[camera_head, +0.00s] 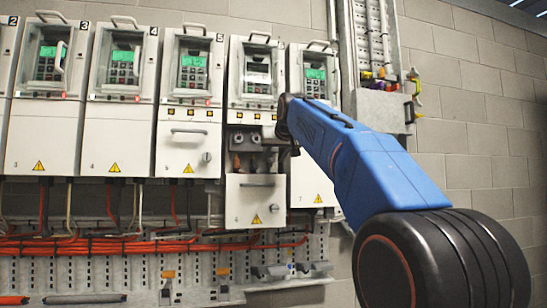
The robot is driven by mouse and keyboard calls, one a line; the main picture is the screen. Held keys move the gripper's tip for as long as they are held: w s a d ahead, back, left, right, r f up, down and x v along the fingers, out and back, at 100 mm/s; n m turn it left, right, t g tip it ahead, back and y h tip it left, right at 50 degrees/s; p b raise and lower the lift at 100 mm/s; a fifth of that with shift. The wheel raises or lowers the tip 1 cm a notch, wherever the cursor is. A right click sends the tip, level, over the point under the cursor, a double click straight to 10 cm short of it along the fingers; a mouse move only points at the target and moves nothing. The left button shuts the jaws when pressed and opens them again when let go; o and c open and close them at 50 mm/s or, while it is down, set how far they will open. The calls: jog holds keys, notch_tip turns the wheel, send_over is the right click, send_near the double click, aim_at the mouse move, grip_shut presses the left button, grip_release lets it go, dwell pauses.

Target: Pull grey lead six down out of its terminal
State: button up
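Drive six (257,88) is the second unit from the right in the row. Its lower cover (256,203) sits low, and the bay above it (243,150) is open. Small grey and dark parts show in that bay; I cannot tell which is the terminal, and I cannot single out the grey lead. My blue arm (365,165) reaches from the lower right, and its black joint overlaps the right side of drive six. Whether anything is held cannot be seen.
Similar drives with closed covers stand to the left (188,145), and drive seven (314,75) is partly behind my arm. Orange cables (120,244) run along the perforated rail below. A grey box (380,108) with coloured parts hangs at the right, beside bare block wall (470,100).

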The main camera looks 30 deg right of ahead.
grip_shut()
jog(key=shift+f, duration=1.25)
grip_release()
